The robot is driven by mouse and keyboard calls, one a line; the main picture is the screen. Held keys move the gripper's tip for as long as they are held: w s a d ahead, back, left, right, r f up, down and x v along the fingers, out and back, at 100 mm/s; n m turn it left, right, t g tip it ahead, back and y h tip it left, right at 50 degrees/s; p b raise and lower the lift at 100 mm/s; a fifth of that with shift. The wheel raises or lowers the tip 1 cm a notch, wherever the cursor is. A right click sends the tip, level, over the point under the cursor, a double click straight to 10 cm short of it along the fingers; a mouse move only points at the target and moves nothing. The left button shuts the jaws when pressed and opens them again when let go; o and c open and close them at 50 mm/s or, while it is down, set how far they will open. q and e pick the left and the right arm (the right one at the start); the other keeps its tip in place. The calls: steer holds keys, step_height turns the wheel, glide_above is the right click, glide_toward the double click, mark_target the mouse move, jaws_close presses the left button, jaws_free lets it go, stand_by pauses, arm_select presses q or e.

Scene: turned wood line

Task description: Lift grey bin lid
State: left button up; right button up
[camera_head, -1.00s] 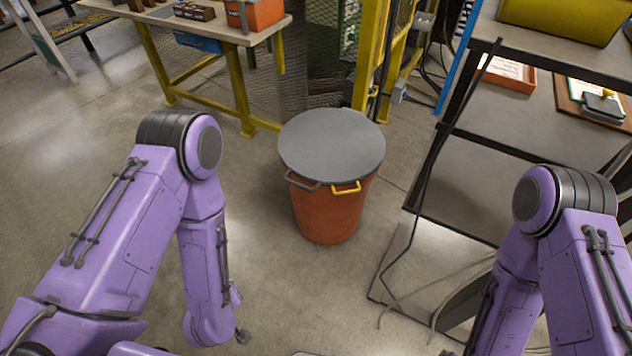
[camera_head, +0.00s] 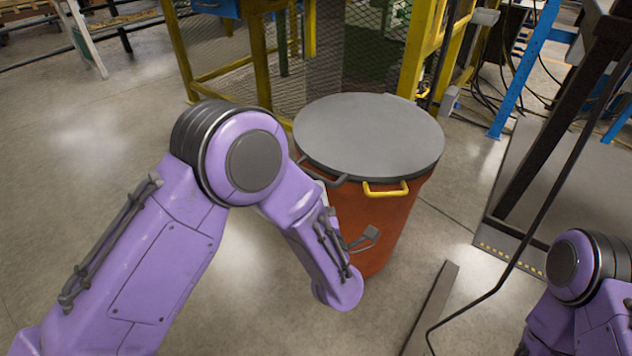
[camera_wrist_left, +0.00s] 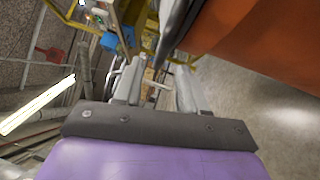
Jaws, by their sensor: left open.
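The round grey bin lid (camera_head: 368,135) sits flat on an orange-red bin (camera_head: 390,220) on the floor. A grey handle (camera_head: 322,174) and a yellow handle (camera_head: 386,189) stick out at the near rim. My left arm is in front of the bin's left side, and its forearm hides part of it; the left gripper is mostly hidden there. In the left wrist view my left gripper (camera_wrist_left: 156,76) is open, its two fingers apart. The orange bin wall (camera_wrist_left: 265,42) and a dark rim edge lie close beyond the right finger. My right gripper is out of view.
A yellow-framed mesh fence (camera_head: 345,60) stands right behind the bin. A dark-legged bench with a hanging black cable (camera_head: 545,210) is to the right. A yellow-legged table is behind on the left. Floor (camera_head: 80,190) at left is open.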

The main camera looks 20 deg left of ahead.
mark_target(316, 177)
arm_select(q)
steer(key=x, duration=0.6)
steer(key=shift+w+b, duration=0.2)
steer(key=shift+b, duration=0.2)
steer(key=shift+a, duration=0.1)
jaws_close()
